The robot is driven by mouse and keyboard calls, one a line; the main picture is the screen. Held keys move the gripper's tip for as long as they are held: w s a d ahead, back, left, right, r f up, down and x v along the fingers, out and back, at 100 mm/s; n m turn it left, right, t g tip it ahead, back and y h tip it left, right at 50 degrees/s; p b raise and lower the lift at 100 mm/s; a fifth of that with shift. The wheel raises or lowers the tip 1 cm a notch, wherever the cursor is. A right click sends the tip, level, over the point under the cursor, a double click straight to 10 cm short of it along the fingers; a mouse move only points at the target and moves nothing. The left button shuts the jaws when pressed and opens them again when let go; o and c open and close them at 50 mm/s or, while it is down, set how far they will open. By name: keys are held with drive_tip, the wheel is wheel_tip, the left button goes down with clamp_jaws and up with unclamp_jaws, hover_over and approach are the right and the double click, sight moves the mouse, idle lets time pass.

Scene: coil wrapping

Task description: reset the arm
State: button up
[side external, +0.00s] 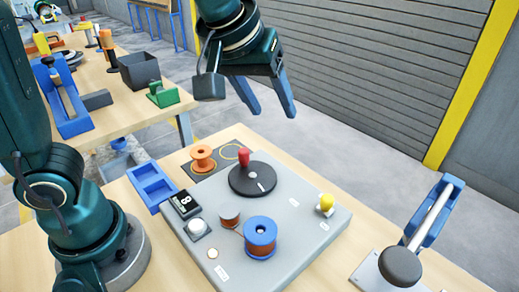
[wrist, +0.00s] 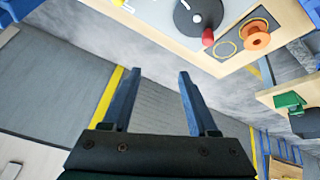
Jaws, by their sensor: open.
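My gripper (side external: 270,98) has two blue fingers, spread apart with nothing between them. It hangs in the air above and behind the grey coil-winding plate (side external: 299,238). In the wrist view my gripper (wrist: 157,74) is also open and empty, facing the floor and the grey shutter. The plate carries a black disc (side external: 253,180) with a red knob (side external: 244,157), a blue spool (side external: 260,233) wound with copper, a smaller copper coil (side external: 229,216), a yellow knob (side external: 326,202) and a counter (side external: 185,204) showing 8.
An orange spool (side external: 203,158) stands on a dark mat behind the plate, beside a blue tray (side external: 153,187). A blue-handled lever device (side external: 430,215) stands at the right. A second table with a dark box (side external: 139,70) and green block (side external: 162,94) is at back left.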

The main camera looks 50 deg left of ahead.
drive_tip(key=s+a+f+m, duration=0.2)
drive_tip(key=s, duration=0.4)
drive_tip(key=s+a+f+m, duration=0.3)
drive_tip(key=s, duration=0.4)
drive_tip(key=shift+s+h, duration=0.25)
drive_tip(key=shift+h, duration=0.15)
